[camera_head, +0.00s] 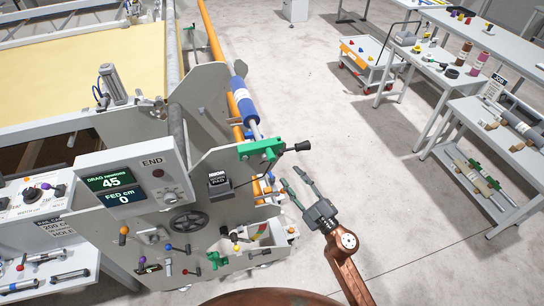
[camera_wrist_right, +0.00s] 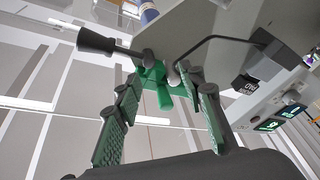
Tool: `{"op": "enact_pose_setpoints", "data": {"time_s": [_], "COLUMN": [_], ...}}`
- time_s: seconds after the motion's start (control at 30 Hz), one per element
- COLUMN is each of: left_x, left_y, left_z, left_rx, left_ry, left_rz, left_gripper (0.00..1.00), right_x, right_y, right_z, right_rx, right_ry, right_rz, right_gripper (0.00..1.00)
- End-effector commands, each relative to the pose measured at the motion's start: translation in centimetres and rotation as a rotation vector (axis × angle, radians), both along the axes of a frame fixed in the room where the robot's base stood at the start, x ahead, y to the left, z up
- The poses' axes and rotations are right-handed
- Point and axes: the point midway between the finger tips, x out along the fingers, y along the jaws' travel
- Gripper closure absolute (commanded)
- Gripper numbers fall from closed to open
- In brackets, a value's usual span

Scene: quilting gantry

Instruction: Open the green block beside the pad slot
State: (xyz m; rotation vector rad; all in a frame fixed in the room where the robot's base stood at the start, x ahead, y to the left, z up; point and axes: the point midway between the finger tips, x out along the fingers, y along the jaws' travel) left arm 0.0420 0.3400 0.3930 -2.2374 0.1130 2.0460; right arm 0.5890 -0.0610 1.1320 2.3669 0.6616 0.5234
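The green block (camera_head: 260,149) is clamped at the right edge of the machine's end plate, above and right of the black pad box (camera_head: 219,181). A lever with a black handle (camera_head: 298,147) sticks out from it to the right. My right gripper (camera_head: 291,177) is open and empty, apart from the block, to its lower right. In the right wrist view, the block (camera_wrist_right: 153,73) shows between and beyond the spread fingers of my right gripper (camera_wrist_right: 164,82), and the black handle (camera_wrist_right: 96,40) shows at upper left. My left gripper is not in view.
The grey end plate (camera_head: 205,110) carries a display (camera_head: 118,180), a handwheel (camera_head: 187,222) and several coloured knobs. Open floor (camera_head: 370,190) lies to the right, before the shelves.

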Motion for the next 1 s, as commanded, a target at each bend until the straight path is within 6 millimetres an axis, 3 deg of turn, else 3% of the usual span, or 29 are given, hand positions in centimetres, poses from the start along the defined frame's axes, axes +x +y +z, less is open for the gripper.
{"op": "enact_pose_setpoints", "data": {"time_s": [0.03, 0.07, 0.2, 0.7, 1.0], "left_x": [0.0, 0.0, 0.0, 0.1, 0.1], "left_y": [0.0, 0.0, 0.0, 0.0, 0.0], "left_z": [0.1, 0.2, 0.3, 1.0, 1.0], "left_rx": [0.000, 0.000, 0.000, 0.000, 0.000], "left_ry": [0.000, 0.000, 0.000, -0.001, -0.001], "left_rz": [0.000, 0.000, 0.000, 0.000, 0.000], "left_gripper": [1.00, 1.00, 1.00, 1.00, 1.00], "right_x": [-0.9, -1.4, -2.4, 2.4, 3.1], "right_y": [1.0, 1.5, 2.6, 6.8, 7.6], "right_z": [2.4, 3.4, 5.7, 7.7, 7.9], "right_rx": [-0.010, -0.013, -0.024, -0.025, -0.025], "right_ry": [-0.046, -0.065, -0.112, -0.115, -0.113], "right_rz": [0.026, 0.037, 0.061, 0.062, 0.064], "right_gripper": [0.63, 0.63, 0.63, 0.63, 0.63]}}
